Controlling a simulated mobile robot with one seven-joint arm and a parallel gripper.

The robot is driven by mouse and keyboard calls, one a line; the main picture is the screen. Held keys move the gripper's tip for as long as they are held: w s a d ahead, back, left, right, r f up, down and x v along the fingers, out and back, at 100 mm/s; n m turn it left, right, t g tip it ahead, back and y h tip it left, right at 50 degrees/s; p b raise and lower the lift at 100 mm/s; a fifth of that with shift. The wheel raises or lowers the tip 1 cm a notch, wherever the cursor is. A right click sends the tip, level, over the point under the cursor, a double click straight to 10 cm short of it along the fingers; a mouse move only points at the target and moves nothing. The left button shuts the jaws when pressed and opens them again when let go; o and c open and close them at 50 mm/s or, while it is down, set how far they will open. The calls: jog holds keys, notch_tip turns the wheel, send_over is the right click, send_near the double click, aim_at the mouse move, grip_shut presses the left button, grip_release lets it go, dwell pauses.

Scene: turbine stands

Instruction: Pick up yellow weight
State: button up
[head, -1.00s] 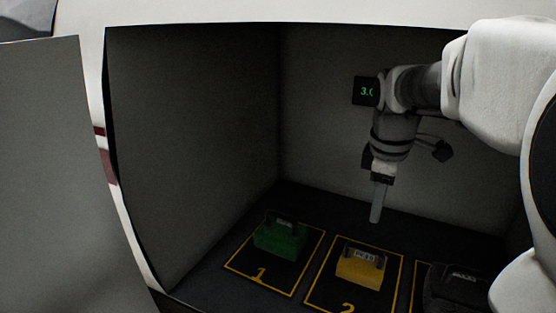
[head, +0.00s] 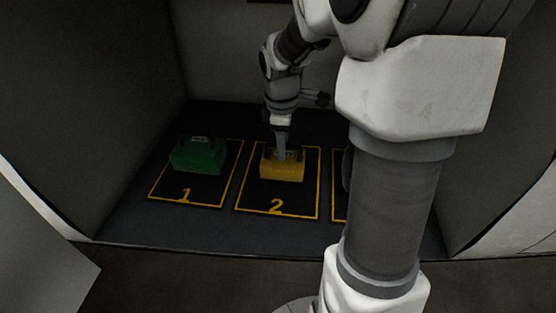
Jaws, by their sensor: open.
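The yellow weight (head: 283,171) is a block with a handle on top. It sits inside the yellow outline marked 2 (head: 277,207) on the dark floor of the box. My gripper (head: 282,155) points down at the top of this weight, with its fingertips at the handle. The fingers overlap in this view, so I cannot tell whether they touch the handle or straddle it. The jaws are open, and the weight rests on the floor.
A green weight (head: 198,155) sits to the left in the outline marked 1 (head: 185,195). A dark weight (head: 346,170) to the right is mostly hidden behind my arm. Box walls stand close on the left (head: 95,100) and right (head: 500,175).

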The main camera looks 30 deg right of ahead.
jog(key=shift+w+d+f, duration=0.1)
jog(key=shift+f, duration=0.55)
grip_shut()
jog(key=shift+r, duration=0.1)
dwell(0.8)
